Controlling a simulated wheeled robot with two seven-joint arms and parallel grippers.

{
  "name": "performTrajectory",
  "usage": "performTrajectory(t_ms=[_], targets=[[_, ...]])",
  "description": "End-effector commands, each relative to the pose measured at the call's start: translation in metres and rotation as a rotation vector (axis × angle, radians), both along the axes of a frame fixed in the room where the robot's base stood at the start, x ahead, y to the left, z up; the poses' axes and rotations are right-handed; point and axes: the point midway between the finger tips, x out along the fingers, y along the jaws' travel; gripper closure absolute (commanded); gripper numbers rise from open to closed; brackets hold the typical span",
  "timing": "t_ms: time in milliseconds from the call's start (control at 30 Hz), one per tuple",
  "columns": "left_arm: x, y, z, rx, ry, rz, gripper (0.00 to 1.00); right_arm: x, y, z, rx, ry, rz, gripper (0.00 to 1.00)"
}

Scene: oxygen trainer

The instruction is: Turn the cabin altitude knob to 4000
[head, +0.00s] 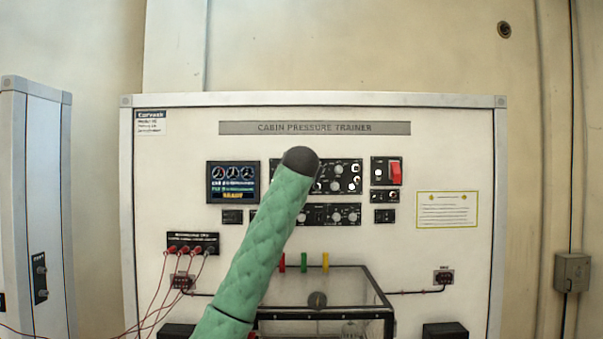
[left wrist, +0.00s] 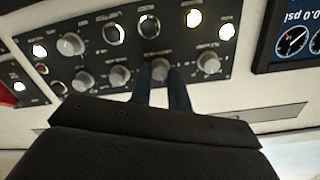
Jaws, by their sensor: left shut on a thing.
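The cabin pressure trainer (head: 160,230) is a pale upright panel filling the middle of the head view. My left arm rises in front of it, and its dark end covers part of the upper black control panel (head: 345,170). My left gripper (left wrist: 162,88) shows in the left wrist view, where the picture is upside down. Its two dark fingers are shut on a small grey knob (left wrist: 160,69) in a row of similar knobs. The knob labels and setting are too blurred to read. My left gripper is hidden in the head view, and my right gripper is in neither view.
A display screen (head: 233,182) is left of the controls, and a red switch (head: 396,173) is to their right. Red leads (head: 165,285) hang at the lower left. A clear box (head: 350,290) juts out below. Other knobs (left wrist: 208,63) sit close beside the held one.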

Motion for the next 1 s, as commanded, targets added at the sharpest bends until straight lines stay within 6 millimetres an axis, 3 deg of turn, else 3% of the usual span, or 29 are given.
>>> performTrajectory(t_ms=[200, 400, 633, 933, 967, 1000], targets=[[0.001, 0.000, -0.003, 0.117, 0.004, 0.001, 1.00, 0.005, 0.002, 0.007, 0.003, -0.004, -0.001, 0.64], [0.001, 0.000, -0.003, 0.173, 0.005, 0.001, 1.00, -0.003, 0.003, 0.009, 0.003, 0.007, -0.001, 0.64], [0.001, 0.000, -0.003, 0.193, 0.005, 0.001, 1.00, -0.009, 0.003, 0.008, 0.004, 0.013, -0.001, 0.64], [0.001, -0.001, -0.003, 0.192, 0.005, 0.000, 1.00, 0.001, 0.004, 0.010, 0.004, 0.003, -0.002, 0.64], [0.001, -0.001, -0.003, 0.192, 0.005, 0.000, 0.76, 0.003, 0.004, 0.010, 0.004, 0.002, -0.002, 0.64], [0.001, -0.001, -0.003, 0.192, 0.005, 0.000, 0.68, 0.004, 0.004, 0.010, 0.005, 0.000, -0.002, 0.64]])
